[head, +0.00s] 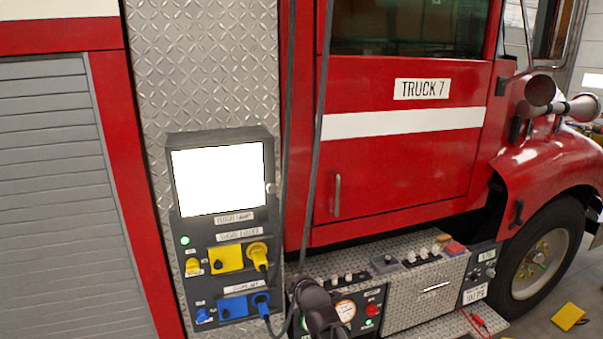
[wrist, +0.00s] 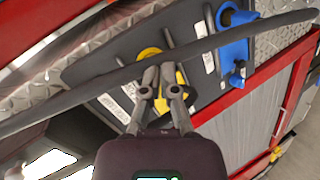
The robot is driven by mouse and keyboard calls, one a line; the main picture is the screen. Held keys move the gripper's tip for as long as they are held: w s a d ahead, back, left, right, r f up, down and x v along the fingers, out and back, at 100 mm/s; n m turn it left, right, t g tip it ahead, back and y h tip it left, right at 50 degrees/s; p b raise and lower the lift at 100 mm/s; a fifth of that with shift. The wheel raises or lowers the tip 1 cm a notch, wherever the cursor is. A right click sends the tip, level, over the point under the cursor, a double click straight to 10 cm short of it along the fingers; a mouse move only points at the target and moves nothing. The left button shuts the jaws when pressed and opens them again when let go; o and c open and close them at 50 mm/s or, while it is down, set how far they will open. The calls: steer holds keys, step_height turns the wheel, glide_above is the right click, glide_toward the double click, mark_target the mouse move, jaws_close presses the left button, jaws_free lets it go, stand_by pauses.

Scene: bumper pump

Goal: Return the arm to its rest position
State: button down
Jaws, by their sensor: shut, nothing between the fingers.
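My gripper (wrist: 159,74) shows in the wrist view with its two grey fingers close together and nothing between them. It points at the dark control panel, with yellow parts of the panel partly hidden behind the fingers. A dark cable crosses the wrist view in front of the panel. In the head view, a dark part of my arm shows at the bottom centre, right of the panel (head: 173,240); the fingertips cannot be made out there.
The panel has a bright white screen (head: 219,180), a yellow plug (head: 258,254) and a blue plug (head: 262,302), both with cables. A red truck door (head: 410,165) stands to the right. A running-board shelf (head: 430,290) with switches and gauges juts out below it.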

steer(key=s+d+f+m+g+h+b, duration=0.3)
steer(key=s+d+f+m+g+b, duration=0.5)
steer(key=s+d+f+m+g, duration=0.4)
steer(key=s+d+f+m, duration=0.5)
steer(key=s+d+f, duration=0.1)
steer(key=f, duration=0.2)
steer(key=shift+d+f+g+b, duration=0.2)
steer(key=shift+d+g+b, duration=0.15)
steer(key=shift+g, duration=0.05)
steer(key=shift+w, duration=0.1)
